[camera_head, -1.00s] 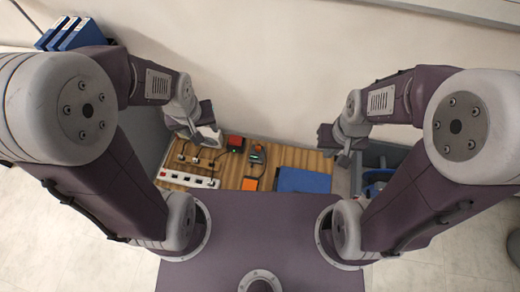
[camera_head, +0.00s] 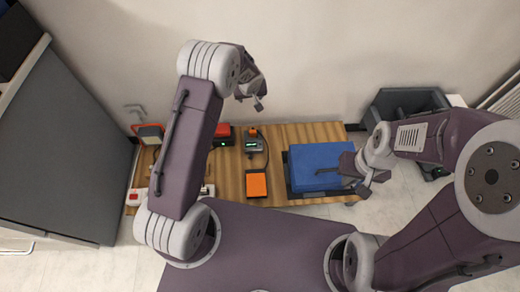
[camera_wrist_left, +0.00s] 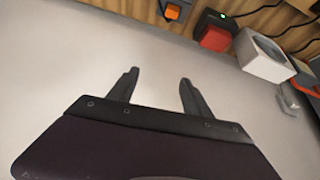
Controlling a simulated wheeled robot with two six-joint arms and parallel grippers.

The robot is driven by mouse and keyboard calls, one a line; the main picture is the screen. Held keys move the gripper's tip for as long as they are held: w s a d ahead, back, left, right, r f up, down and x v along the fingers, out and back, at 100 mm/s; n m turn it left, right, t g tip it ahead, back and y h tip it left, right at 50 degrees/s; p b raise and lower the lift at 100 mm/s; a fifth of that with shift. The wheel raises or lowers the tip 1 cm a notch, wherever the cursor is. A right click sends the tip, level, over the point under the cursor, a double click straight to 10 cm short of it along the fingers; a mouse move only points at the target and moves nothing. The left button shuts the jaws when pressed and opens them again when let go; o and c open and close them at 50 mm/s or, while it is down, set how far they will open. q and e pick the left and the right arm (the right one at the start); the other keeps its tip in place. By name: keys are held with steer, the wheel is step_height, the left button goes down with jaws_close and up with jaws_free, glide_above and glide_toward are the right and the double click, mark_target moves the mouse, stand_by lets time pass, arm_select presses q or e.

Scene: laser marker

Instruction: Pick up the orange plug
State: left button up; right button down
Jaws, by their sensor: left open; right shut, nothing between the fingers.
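A small orange piece (camera_head: 253,132) sits at the back of the wooden table (camera_head: 305,133), on a grey device with a green display (camera_head: 254,146). I cannot tell for sure that it is the orange plug. An orange piece also shows at the top of the left wrist view (camera_wrist_left: 173,12). My left gripper (camera_head: 250,101) is raised near the wall, behind the table's back edge. Its two fingers (camera_wrist_left: 158,82) are apart with nothing between them. My right gripper (camera_head: 358,188) is shut and empty by the right edge of the blue block.
A flat orange panel (camera_head: 256,184) lies at the table's front. A red device (camera_head: 221,136) stands left of the grey one. The blue block (camera_head: 318,164) fills the right side. My left arm hides part of the table's left side. A dark bin (camera_head: 408,101) stands right.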

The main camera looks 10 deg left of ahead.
arm_select(q)
steer(key=g+b, duration=0.1)
steer(key=b, duration=0.5)
glide_toward(253, 132)
steer(key=f+b, duration=0.1)
steer(key=w+f+b, duration=0.1)
steer(key=f, duration=0.1)
steer(key=shift+a+f+m, duration=0.1)
steer(key=shift+a+m, duration=0.15)
steer(key=shift+m, duration=0.05)
steer(key=shift+w+f, duration=0.2)
steer(key=b+x, duration=0.4)
steer(key=x, duration=0.1)
steer(key=shift+w, duration=0.15)
arm_select(e)
step_height(253, 132, down, 16)
steer(key=shift+s, duration=0.15)
steer(key=shift+r, duration=0.1)
arm_select(q)
jaws_close()
